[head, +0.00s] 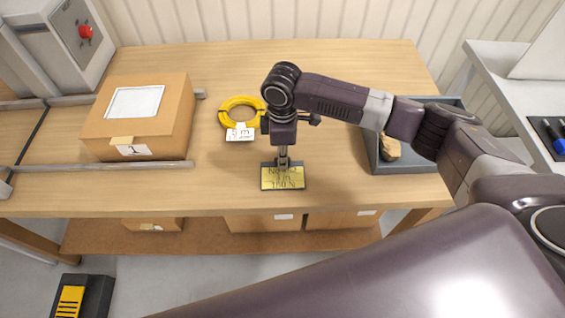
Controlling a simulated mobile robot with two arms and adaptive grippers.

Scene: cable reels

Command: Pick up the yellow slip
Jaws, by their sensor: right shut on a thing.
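The yellow slip (283,181) has dark handwriting, partly covered at its top by the gripper, and shows near the front edge of the wooden table. My right gripper (283,163) points down at its upper middle and is shut on it. I cannot tell whether the slip is lifted off the table. My left gripper is not in view.
A yellow cable coil (229,107) with a white tag (240,134) lies behind the slip to the left. A cardboard box (140,115) stands at the left. A grey tray (415,167) with a brown object (390,148) is at the right. Wooden tabletop (222,185) around the slip is clear.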

